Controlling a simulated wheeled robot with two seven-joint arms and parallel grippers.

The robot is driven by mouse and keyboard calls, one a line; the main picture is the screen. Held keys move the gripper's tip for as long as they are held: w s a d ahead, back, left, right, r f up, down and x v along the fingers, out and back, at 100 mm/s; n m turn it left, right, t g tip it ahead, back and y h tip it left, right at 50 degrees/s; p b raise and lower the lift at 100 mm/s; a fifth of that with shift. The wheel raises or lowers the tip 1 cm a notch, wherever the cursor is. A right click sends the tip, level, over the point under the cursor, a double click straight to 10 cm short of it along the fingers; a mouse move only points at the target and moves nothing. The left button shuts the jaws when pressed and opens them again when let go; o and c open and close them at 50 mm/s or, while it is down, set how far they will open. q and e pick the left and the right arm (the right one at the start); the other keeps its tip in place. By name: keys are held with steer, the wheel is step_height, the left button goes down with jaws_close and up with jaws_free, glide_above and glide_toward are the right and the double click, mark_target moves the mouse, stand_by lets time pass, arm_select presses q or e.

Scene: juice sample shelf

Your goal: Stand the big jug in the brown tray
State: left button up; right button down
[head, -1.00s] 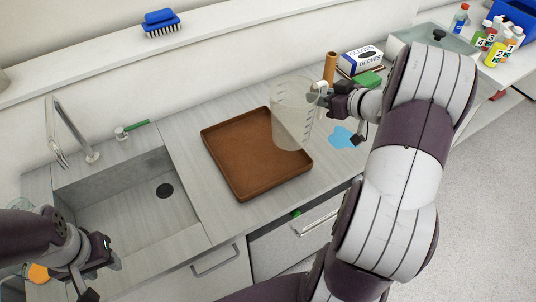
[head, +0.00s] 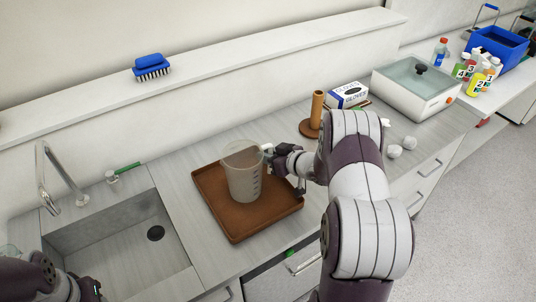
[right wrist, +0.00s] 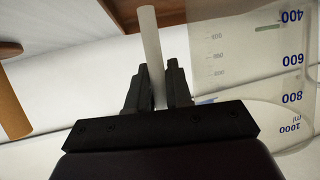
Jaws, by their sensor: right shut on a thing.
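The big jug (head: 243,178) is clear, with a measuring scale, and looks about upright within the outline of the brown tray (head: 238,232). I cannot tell whether its base touches the tray floor. My right gripper (head: 272,153) is at the jug's right side, shut on its handle. In the right wrist view the fingers (right wrist: 157,92) close on the pale handle bar, and the jug's wall (right wrist: 245,55) with blue numbers is to the right. The tray lies flat on the counter, otherwise empty. My left gripper (head: 90,290) is partly cut off at the bottom left; its jaws are unclear.
A sink (head: 120,240) is left of the tray. A brown post on a round base (head: 317,112), a glove box (head: 347,95) and a lidded grey box (head: 415,88) stand right along the counter. Several bottles (head: 470,75) are far right. A blue brush (head: 152,67) sits on the ledge.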

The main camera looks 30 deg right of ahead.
steer(key=shift+s+a, duration=0.1)
steer(key=c, duration=1)
jaws_free()
steer(key=shift+f, duration=0.15)
steer(key=shift+c, duration=0.2)
steer(key=shift+r, duration=0.3)
steer(key=v, duration=1.2)
steer(key=s+a+m+g+h, duration=0.3)
steer(key=s+a+g, duration=0.8)
steer(key=s+a, duration=0.4)
steer(key=a+h, duration=0.1)
steer(key=a, duration=0.1)
steer(key=shift+a+b, duration=0.3)
steer(key=shift+a, duration=0.05)
